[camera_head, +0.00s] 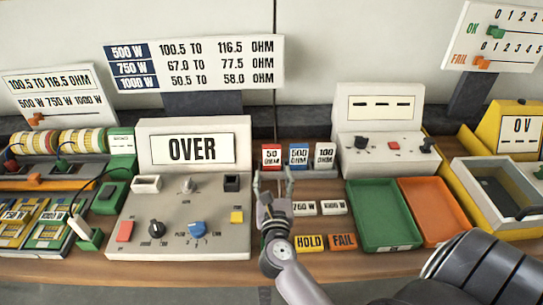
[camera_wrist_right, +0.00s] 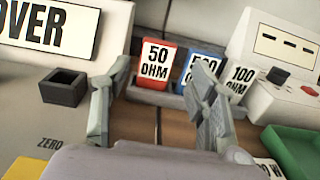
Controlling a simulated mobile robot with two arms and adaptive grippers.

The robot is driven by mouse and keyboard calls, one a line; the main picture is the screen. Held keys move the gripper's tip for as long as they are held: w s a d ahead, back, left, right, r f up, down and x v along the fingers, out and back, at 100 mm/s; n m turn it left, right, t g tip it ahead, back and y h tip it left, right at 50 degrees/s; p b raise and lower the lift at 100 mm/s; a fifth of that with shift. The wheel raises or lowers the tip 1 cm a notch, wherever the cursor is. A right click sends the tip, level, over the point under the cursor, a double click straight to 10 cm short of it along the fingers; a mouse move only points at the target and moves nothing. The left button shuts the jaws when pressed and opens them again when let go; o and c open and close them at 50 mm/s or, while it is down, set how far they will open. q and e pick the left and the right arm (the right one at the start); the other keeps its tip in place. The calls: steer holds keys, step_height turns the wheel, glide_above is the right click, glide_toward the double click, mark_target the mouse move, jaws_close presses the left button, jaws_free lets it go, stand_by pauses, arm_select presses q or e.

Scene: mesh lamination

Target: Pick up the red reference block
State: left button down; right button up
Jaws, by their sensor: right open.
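The red reference block (camera_head: 271,156) has a white label reading 50 OHM and stands upright in a grey rack, left of a blue block. It also shows in the right wrist view (camera_wrist_right: 157,64), beyond the fingers. My right gripper (camera_head: 271,176) is open and empty, just in front of the red block; its fingers (camera_wrist_right: 163,88) are spread apart with the red block showing between them, not touching it as far as I can tell. My left gripper is in neither view.
The blue block (camera_head: 299,155) and a white 100 OHM block (camera_head: 325,155) stand beside the red one. A meter console (camera_head: 178,218) reading OVER is to the left. A green tray (camera_head: 382,214) and an orange tray (camera_head: 432,211) lie to the right. HOLD and FAIL tags lie in front.

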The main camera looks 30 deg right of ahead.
mark_target(272, 150)
steer(key=p+x, duration=0.1)
steer(key=x, duration=0.5)
steer(key=shift+w+d, duration=0.1)
steer(key=shift+x, duration=0.95)
steer(key=shift+w+d+p, duration=0.15)
steer(key=shift+w+p, duration=0.15)
steer(key=x, duration=0.3)
steer(key=shift+w+d+f+p, duration=0.2)
steer(key=shift+w+p, duration=0.15)
steer(key=shift+p, duration=0.05)
steer(key=shift+w+d+f, duration=0.1)
steer(key=shift+w+d, duration=0.1)
steer(key=shift+w, duration=0.05)
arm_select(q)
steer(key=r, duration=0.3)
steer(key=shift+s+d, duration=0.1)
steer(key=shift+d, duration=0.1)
